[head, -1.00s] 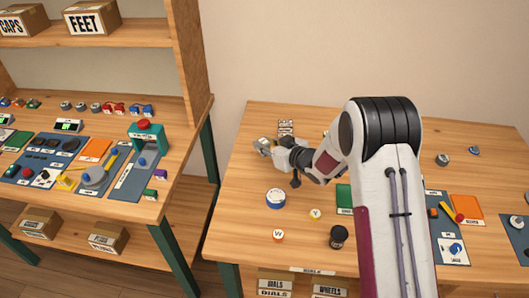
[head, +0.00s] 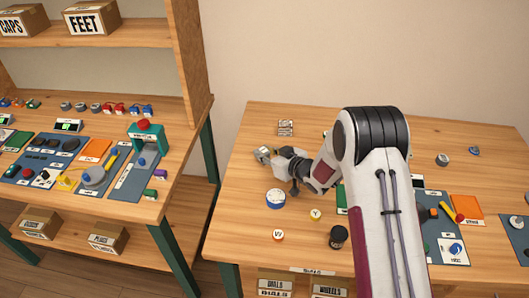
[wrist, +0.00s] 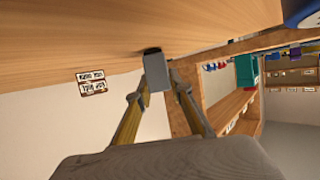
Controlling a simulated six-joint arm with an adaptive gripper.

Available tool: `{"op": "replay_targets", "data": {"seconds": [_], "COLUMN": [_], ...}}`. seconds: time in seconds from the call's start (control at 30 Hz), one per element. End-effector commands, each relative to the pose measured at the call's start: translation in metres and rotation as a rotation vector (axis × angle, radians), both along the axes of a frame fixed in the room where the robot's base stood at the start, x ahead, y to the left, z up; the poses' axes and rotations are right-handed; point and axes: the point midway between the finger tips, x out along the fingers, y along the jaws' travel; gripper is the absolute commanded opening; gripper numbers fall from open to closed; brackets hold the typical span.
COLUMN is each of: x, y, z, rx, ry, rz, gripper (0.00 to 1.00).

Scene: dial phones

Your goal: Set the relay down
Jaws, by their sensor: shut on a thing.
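The relay (wrist: 157,74) is a small grey block held between the two fingertips in the wrist view. My gripper (wrist: 157,82) is shut on it. A dark patch lies on the wood right beside the relay, so it is at or close to the table top; I cannot tell whether it touches. In the head view my gripper (head: 264,155) is low over the left part of the right-hand table (head: 240,205). The relay is too small there to make out clearly.
A printed card (head: 285,128) lies behind my gripper. A blue-and-white round tub (head: 275,198), a yellow-marked disc (head: 315,215), an orange-marked disc (head: 278,235) and a black jar (head: 338,237) stand nearer the front. The table's left edge is close, with bare wood around my gripper.

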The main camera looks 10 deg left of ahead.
Motion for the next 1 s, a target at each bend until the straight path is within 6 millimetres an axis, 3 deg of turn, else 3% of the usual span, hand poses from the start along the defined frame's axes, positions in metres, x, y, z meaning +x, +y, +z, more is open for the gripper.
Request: {"op": "replay_targets", "data": {"seconds": [0.37, 0.4, 0.43, 0.47, 1.0], "x": [0.0003, 0.0002, 0.0002, 0.0002, -0.0012], "y": [0.0001, 0.0001, 0.0002, 0.0001, -0.0012], "z": [-0.0026, -0.0027, -0.0026, -0.0026, 0.0011], "rx": [0.001, 0.001, 0.001, 0.001, 0.000], "ry": [-0.001, -0.001, -0.001, -0.001, 0.000], "rz": [0.000, 0.000, 0.000, 0.000, 0.000], "gripper": [0.00, 0.28, 0.36, 0.37, 0.37]}}
